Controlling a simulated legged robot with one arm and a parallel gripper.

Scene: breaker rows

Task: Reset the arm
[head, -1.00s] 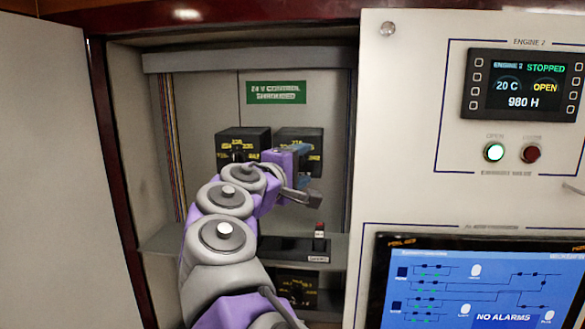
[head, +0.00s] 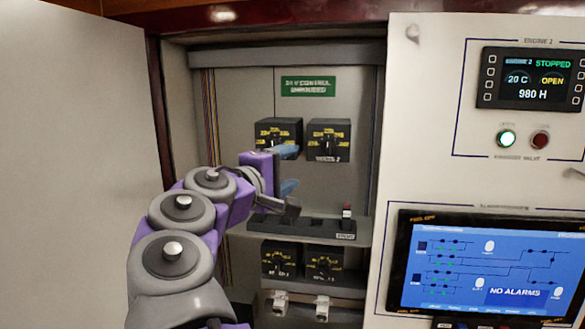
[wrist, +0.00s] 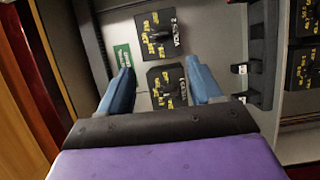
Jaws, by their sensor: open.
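My purple and grey arm reaches in from the lower left. In the wrist view, one black switch box (wrist: 167,86) with yellow markings shows beyond the gap between the fingers, and another (wrist: 158,34) is above it. In the head view these are the upper left switch (head: 278,131), partly covered by a finger, and the upper right switch (head: 328,140).
A green sign (head: 308,86) is above. The engine display (head: 531,79) and alarm screen (head: 480,265) are on the right panel. A cabinet door (head: 75,170) stands left.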

